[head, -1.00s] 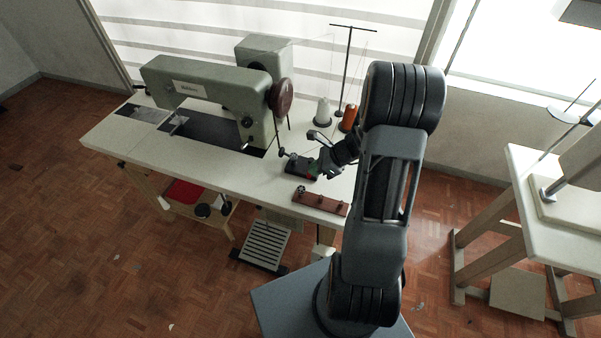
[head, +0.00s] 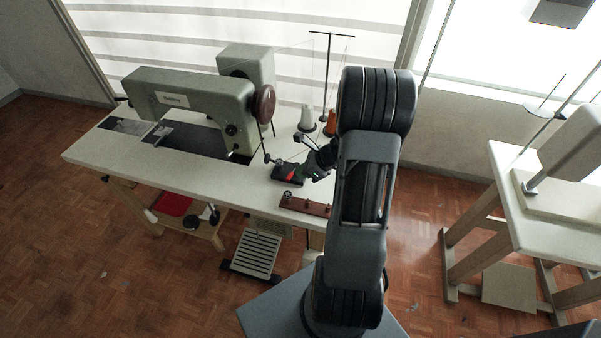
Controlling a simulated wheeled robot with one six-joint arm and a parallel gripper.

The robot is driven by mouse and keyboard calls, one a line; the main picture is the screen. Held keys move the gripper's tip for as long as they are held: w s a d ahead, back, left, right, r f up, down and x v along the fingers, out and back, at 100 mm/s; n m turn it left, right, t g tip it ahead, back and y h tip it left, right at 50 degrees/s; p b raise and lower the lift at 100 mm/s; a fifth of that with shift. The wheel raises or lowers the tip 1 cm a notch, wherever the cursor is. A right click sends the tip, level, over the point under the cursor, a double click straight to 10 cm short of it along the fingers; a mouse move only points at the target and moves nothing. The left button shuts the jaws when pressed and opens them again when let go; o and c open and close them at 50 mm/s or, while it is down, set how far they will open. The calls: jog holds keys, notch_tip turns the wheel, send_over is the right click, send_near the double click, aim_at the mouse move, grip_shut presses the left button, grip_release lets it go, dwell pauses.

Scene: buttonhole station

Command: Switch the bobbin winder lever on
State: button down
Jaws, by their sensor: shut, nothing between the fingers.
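The bobbin winder (head: 280,180) is a small dark block on the white table, to the right of the green sewing machine (head: 190,92). A small red part (head: 291,174), which looks like its lever, shows close to my gripper; its exact position is too small to tell. My gripper (head: 298,171) is shut and empty, reaching down from the right over the winder. I cannot tell whether its fingertips touch the red part. My gripper and wrist hide part of the winder.
A brown rack with small pegs (head: 305,206) lies on the table just in front of the winder. A white cone (head: 307,118), an orange cone (head: 330,122) and a thin thread stand (head: 326,75) are behind. A second white table (head: 530,200) stands at right.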

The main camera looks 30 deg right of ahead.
jog(key=shift+s+d+r+p, duration=0.15)
jog(key=shift+s+r+p, duration=0.05)
jog(key=shift+r+p, duration=0.3)
jog(key=s+a+p+v, duration=0.1)
jog(key=p+v, duration=0.1)
jog(key=v, duration=1)
jog(key=shift+s+d+r, duration=0.15)
jog(key=shift+s, duration=0.3)
